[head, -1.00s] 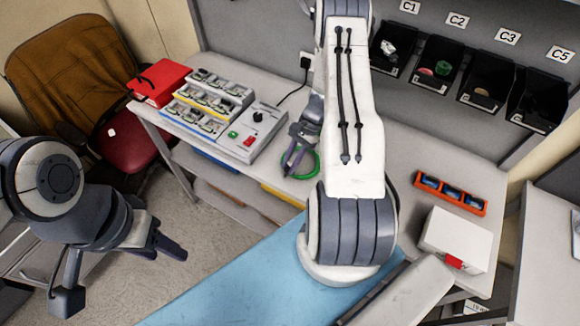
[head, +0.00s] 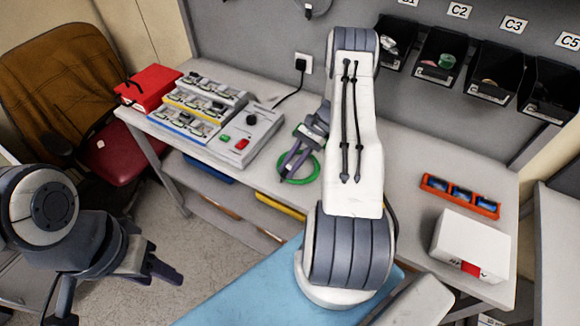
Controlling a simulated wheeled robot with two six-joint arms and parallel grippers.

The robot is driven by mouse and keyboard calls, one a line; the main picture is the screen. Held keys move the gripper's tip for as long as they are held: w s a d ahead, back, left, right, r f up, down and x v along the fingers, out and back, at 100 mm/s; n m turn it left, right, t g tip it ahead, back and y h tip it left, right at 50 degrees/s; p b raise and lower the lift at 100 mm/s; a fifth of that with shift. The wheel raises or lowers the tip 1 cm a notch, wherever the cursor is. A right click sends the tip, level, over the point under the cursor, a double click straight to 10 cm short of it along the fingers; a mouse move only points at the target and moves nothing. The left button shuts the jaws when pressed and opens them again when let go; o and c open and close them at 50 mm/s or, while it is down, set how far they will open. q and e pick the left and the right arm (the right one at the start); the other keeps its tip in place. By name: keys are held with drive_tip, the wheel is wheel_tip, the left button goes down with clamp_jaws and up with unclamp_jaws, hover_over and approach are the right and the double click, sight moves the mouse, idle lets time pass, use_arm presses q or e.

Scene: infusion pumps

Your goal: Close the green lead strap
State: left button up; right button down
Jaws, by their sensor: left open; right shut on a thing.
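The green lead (head: 317,172) lies as a coiled loop on the grey table, right of the control box. My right gripper (head: 288,170) reaches down at the loop's left side. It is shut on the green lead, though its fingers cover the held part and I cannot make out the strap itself. Part of the coil is hidden behind the gripper and my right arm. My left gripper (head: 158,272) is open and empty, out over the floor at the lower left, away from the table.
The control box (head: 243,142) with a red and a green button and racks of small parts (head: 195,105) stand left of the loop. A red case (head: 149,88) is further left. An orange tray (head: 460,195) and a white box (head: 470,243) stand at right. Black bins (head: 437,62) hang behind.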

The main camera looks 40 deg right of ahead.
drive_tip(key=c, duration=0.7)
unclamp_jaws()
drive_tip(key=shift+d, duration=0.2)
drive_tip(key=b+v, duration=0.3)
drive_tip(key=v, duration=0.3)
drive_tip(key=shift+w+d, duration=0.1)
drive_tip(key=shift+d+r, duration=0.35)
